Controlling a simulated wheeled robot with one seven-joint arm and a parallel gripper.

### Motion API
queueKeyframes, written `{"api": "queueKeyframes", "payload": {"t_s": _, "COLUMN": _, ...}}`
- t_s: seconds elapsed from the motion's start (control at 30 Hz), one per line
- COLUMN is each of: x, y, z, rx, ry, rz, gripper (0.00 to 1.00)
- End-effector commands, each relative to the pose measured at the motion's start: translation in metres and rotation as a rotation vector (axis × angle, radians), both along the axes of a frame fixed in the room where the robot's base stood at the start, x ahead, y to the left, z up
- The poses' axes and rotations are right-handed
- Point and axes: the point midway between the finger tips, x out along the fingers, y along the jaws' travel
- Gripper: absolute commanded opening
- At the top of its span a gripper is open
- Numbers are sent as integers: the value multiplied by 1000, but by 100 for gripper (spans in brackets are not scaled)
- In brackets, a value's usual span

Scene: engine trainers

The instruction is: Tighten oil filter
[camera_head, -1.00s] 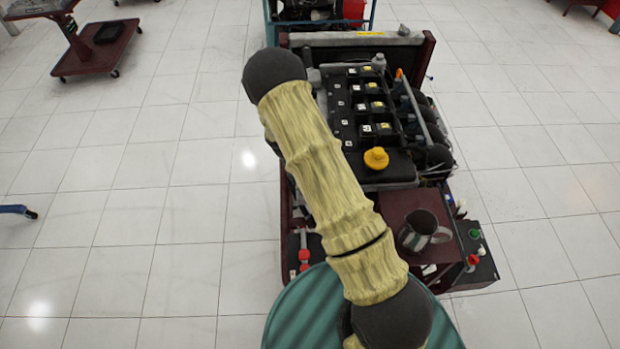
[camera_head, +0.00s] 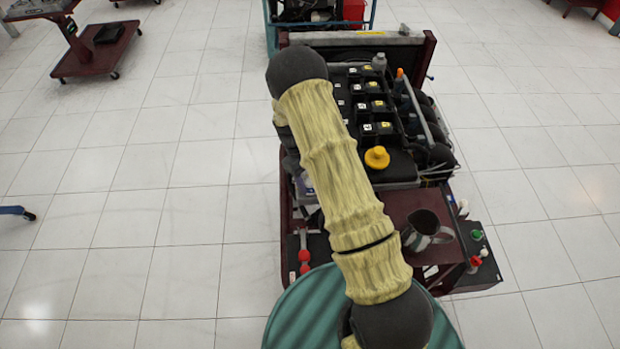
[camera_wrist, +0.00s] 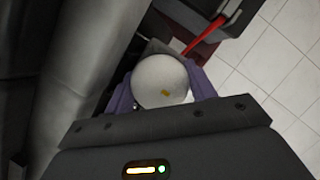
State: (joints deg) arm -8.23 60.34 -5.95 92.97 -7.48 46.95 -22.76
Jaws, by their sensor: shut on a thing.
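The oil filter (camera_wrist: 160,82) is a round white can with a small yellow mark on its end, in the middle of the wrist view. My gripper (camera_wrist: 160,88) has its two purple fingers on either side of it and is shut on it. The filter's far end and its seat are hidden in the wrist view. In the head view my arm covers the left side of the engine (camera_head: 378,105), and the gripper and filter are hidden there.
A yellow cap (camera_head: 377,157) sits on the engine. A metal jug (camera_head: 426,230) stands on the dark red stand (camera_head: 398,200). In the wrist view a large grey engine part (camera_wrist: 75,60) lies close on the left, and a red bar (camera_wrist: 204,36) is near the top.

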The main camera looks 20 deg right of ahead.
Motion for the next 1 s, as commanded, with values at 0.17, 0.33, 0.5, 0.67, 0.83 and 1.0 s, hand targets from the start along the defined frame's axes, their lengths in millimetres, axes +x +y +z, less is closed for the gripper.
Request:
{"api": "queueKeyframes", "payload": {"t_s": 0.17, "x": 1, "y": 1, "z": 1, "rx": 1, "ry": -3, "rz": -8, "gripper": 32}}
{"api": "queueKeyframes", "payload": {"t_s": 0.33, "x": 1, "y": 1, "z": 1, "rx": 1, "ry": -3, "rz": -8, "gripper": 32}}
{"api": "queueKeyframes", "payload": {"t_s": 0.5, "x": 1, "y": 0, "z": 0, "rx": 0, "ry": -2, "rz": -7, "gripper": 77}}
{"api": "queueKeyframes", "payload": {"t_s": 0.67, "x": 0, "y": 0, "z": 0, "rx": 0, "ry": -1, "rz": -6, "gripper": 77}}
{"api": "queueKeyframes", "payload": {"t_s": 0.83, "x": 0, "y": 0, "z": 1, "rx": 0, "ry": -1, "rz": 37, "gripper": 77}}
{"api": "queueKeyframes", "payload": {"t_s": 1.0, "x": -1, "y": 1, "z": 2, "rx": -2, "ry": 1, "rz": 214, "gripper": 77}}
